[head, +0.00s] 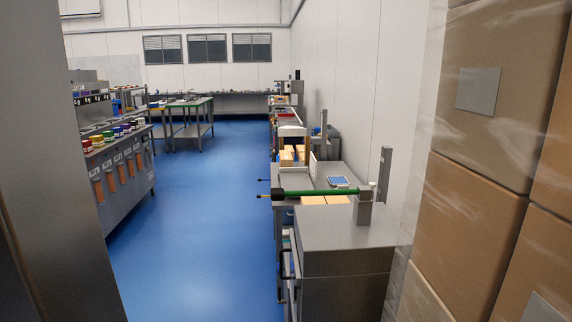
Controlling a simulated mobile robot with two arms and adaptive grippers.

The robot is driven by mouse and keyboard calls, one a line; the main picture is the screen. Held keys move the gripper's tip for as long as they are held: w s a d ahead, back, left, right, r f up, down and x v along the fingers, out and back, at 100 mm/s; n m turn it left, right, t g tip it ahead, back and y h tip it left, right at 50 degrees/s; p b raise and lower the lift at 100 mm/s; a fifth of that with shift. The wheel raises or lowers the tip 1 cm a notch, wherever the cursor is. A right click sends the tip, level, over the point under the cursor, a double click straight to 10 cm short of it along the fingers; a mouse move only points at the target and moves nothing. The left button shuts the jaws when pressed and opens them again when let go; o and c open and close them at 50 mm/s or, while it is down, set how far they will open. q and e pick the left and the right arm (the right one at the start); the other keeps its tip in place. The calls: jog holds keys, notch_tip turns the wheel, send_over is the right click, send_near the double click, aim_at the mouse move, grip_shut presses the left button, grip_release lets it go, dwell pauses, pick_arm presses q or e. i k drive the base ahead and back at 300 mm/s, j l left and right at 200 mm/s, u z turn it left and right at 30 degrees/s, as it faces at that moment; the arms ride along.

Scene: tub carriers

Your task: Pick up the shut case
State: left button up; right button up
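I cannot make out a shut case anywhere in the head view. Neither of my grippers shows in it. On the right, a row of steel benches runs away along the wall. Its nearest part is a grey metal cabinet (345,240). Just behind it is a bench top (308,180) with a small blue-and-white item (338,181) and several tan boxes. The far bench tops hold items too small to name.
Film-wrapped brown cartons (480,120) are stacked close on the right. A steel counter (118,160) with several coloured-lid jars stands left, with work tables (190,118) beyond. The blue floor (205,220) between is clear. A grey upright surface fills the left edge.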

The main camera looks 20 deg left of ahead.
aim_at(285, 159)
jog(key=u, duration=0.45)
jog(key=j+u, duration=0.85)
jog(key=i+j+u, duration=0.2)
jog(key=j+u, duration=0.2)
jog(key=i+j+u, duration=0.4)
jog(key=i+j, duration=0.15)
jog(key=j, duration=0.15)
jog(key=i+j+u, duration=0.4)
jog(key=i, duration=0.25)
jog(key=i+l+z, duration=0.1)
jog(key=i+z, duration=0.85)
jog(key=i+j+z, duration=0.25)
jog(key=i+z, duration=0.2)
jog(key=i+l+z, duration=0.25)
jog(key=i+z, duration=0.75)
jog(key=i+j+z, duration=0.25)
jog(key=i+z, duration=0.25)
jog(key=i, duration=0.15)
